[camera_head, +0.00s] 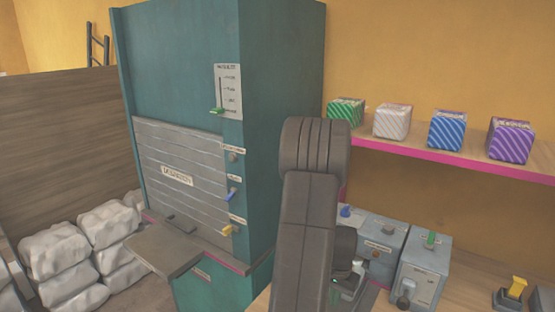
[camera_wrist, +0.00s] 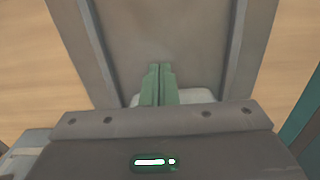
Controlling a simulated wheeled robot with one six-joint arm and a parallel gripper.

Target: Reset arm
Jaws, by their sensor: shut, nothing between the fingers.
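My gripper (camera_wrist: 159,70) shows in the wrist view with its two green fingers side by side and touching, nothing between them. Past the fingertips is a grey surface with raised edges, and a pale shape shows behind the fingers; I cannot tell what either is. In the head view my dark arm stands upright in the middle, and it hides most of the gripper.
Grey control boxes (camera_head: 420,275) stand on a wooden bench right of my arm. A pink-edged shelf (camera_head: 455,165) holds green, white, blue and purple striped boxes. A grey ledge (camera_head: 165,250) juts from the press. White wrapped bundles (camera_head: 55,250) are stacked at left.

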